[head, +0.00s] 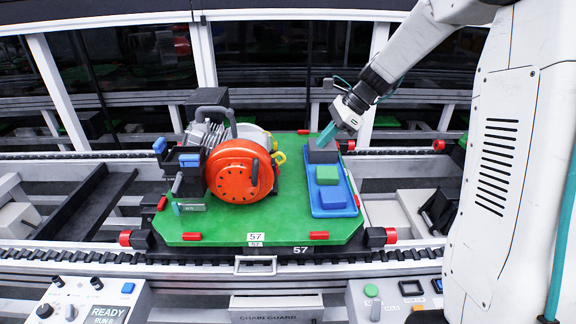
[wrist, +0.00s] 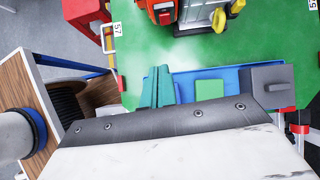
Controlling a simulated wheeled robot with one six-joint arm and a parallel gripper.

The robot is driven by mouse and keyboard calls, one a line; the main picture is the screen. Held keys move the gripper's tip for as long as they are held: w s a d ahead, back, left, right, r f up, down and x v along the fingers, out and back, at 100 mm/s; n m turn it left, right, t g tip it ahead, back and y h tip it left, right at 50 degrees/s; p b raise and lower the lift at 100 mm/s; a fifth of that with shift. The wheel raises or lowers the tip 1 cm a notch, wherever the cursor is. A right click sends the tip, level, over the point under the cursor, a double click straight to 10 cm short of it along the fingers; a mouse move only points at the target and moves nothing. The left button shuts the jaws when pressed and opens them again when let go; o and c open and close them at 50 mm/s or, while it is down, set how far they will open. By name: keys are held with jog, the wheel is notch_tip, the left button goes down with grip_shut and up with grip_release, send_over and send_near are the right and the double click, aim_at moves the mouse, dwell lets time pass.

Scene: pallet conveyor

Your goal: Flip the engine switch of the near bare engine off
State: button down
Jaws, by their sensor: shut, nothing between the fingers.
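The bare engine (head: 238,168) sits on a green pallet (head: 290,215) marked 57. It has a round orange-red starter cover, a black handle and a yellow part on its right side. I cannot make out for sure which part is its switch. In the wrist view part of the engine (wrist: 165,12) shows at the top edge, with the yellow part beside it. My gripper (head: 327,134) has teal fingers, shut and empty, above the far end of the blue tray, right of the engine and apart from it. The fingers (wrist: 158,76) also show in the wrist view.
A blue tray (head: 349,203) on the pallet's right holds a dark grey block (head: 323,156), a green block (head: 327,174) and a blue block (head: 332,197). Control boxes (head: 95,299) stand in front of the conveyor rail.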

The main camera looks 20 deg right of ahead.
aim_at(277, 169)
jog(key=shift+w+d+f+m, duration=0.4)
jog(key=shift+w+f, duration=0.05)
jog(key=shift+w, duration=0.2)
jog(key=shift+f, duration=0.1)
jog(key=w+a+f, duration=0.3)
jog(key=a+f, duration=0.5)
jog(key=a, duration=0.1)
jog(key=shift+a+f, duration=0.2)
jog(key=shift+a, duration=0.1)
jog(key=shift+d, duration=0.15)
